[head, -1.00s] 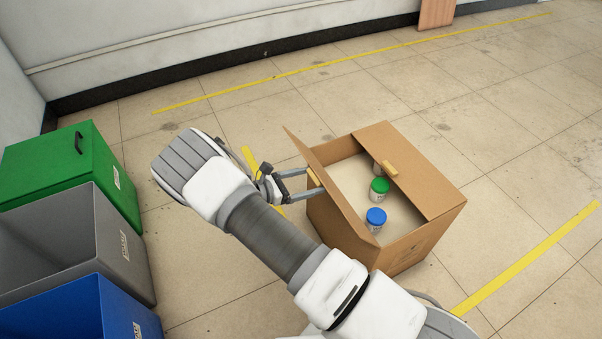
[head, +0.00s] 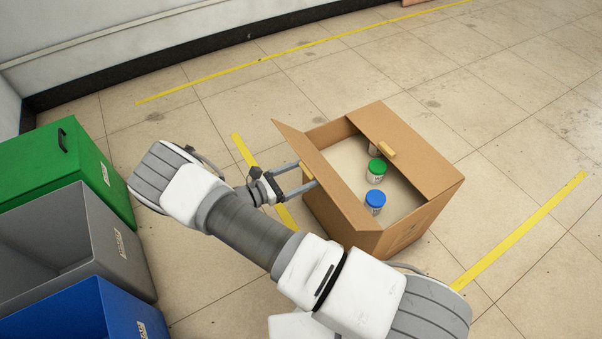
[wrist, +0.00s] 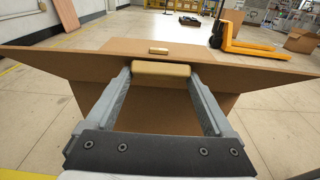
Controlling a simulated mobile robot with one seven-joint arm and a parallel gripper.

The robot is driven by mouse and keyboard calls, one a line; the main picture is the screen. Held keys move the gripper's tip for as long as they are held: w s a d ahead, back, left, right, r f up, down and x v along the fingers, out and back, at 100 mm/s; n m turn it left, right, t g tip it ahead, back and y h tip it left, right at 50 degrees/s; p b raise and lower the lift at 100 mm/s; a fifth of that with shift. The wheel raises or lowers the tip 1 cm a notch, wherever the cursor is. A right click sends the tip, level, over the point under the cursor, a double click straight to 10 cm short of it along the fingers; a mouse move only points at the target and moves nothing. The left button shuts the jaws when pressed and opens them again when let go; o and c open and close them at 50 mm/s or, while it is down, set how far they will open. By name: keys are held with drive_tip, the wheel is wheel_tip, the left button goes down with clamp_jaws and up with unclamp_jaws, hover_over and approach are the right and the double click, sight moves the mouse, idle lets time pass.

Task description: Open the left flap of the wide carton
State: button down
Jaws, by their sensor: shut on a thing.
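The wide carton (head: 345,215) stands on the floor right of my arm, its top partly open. Its left flap (head: 325,170) is raised and leans outward to the left; it also spans the wrist view (wrist: 60,63) as a wide brown board. My gripper (head: 308,174) is at the flap's outer side, shut on the small wooden handle (wrist: 160,69), which sits between both fingers in the wrist view. The right flap (head: 410,150) lies flat over the right side, with its own wooden handle (head: 386,150). The carton's lower left side is partly hidden by my arm.
Inside the carton are a green-lidded jar (head: 376,171) and a blue-lidded jar (head: 375,202), with another partly hidden. Green (head: 50,165), grey (head: 125,240) and blue (head: 120,310) bins stand at left. A yellow pallet jack (wrist: 245,45) is beyond the carton.

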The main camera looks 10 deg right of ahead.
drive_tip(key=shift+s+d+f, duration=0.1)
drive_tip(key=shift+d+f, duration=0.1)
drive_tip(key=shift+d, duration=0.15)
unclamp_jaws()
drive_tip(key=p+v, duration=0.2)
drive_tip(key=v, duration=1.5)
drive_tip(key=shift+a, duration=0.25)
drive_tip(key=shift+r, duration=0.15)
